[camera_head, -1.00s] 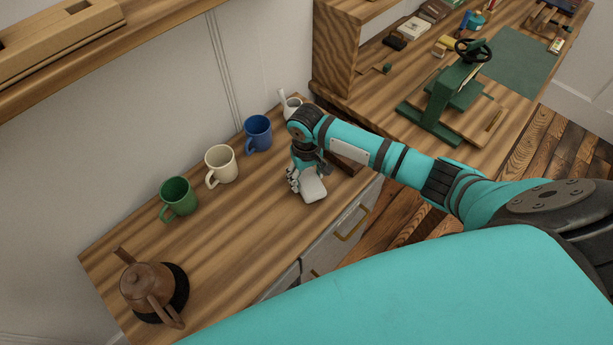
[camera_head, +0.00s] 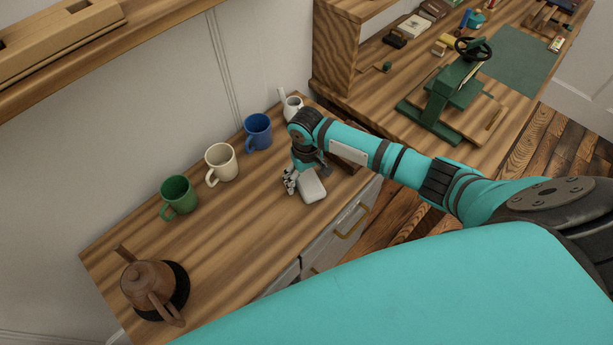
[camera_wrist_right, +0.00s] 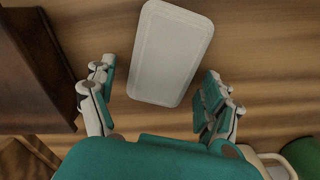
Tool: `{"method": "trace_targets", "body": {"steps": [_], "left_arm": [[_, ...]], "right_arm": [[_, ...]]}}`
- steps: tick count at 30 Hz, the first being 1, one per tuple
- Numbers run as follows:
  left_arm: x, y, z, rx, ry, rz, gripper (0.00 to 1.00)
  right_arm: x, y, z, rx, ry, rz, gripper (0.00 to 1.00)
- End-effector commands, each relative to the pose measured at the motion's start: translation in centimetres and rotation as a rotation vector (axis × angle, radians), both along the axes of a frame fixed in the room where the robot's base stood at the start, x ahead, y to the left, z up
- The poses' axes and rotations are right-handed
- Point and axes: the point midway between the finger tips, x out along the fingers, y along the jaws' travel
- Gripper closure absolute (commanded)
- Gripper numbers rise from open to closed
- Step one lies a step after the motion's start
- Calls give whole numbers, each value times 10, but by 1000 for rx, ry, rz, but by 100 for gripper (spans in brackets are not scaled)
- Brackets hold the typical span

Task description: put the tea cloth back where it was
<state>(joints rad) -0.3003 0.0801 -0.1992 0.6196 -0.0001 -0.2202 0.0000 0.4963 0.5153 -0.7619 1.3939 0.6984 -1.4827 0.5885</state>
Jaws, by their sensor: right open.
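A pale, rounded rectangular pad, which I take to be the folded tea cloth (camera_head: 312,187), lies on the wooden counter in the head view. It also shows in the right wrist view (camera_wrist_right: 170,52), flat on the wood. My right gripper (camera_head: 307,178) is just beside it, above the counter, at its wall-side end. In the wrist view the fingers of my right gripper (camera_wrist_right: 158,98) are spread wide, with the near end of the cloth reaching between them and a gap on each side. My left gripper is not in view.
Green (camera_head: 178,196), cream (camera_head: 221,163) and blue (camera_head: 258,132) mugs and a white jug (camera_head: 292,106) line the wall side. A brown teapot (camera_head: 148,284) stands at the near left end. A dark wooden piece (camera_wrist_right: 40,70) lies beside the gripper. The counter's left middle is clear.

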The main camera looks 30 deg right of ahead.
Motion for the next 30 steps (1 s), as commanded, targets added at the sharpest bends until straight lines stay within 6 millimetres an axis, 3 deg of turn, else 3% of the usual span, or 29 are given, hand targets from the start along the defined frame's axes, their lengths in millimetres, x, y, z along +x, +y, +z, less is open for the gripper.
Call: {"method": "trace_targets", "body": {"steps": [5, 12, 18, 30], "left_arm": [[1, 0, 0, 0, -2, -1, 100], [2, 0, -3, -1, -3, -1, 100], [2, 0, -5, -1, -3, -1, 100], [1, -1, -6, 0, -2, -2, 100]], "right_arm": [[2, 0, 24, 2, -5, 0, 16], [2, 0, 76, 1, -5, 0, 16], [1, 1, 108, 1, -3, 0, 16], [0, 1, 121, 1, 0, 0, 16]]}}
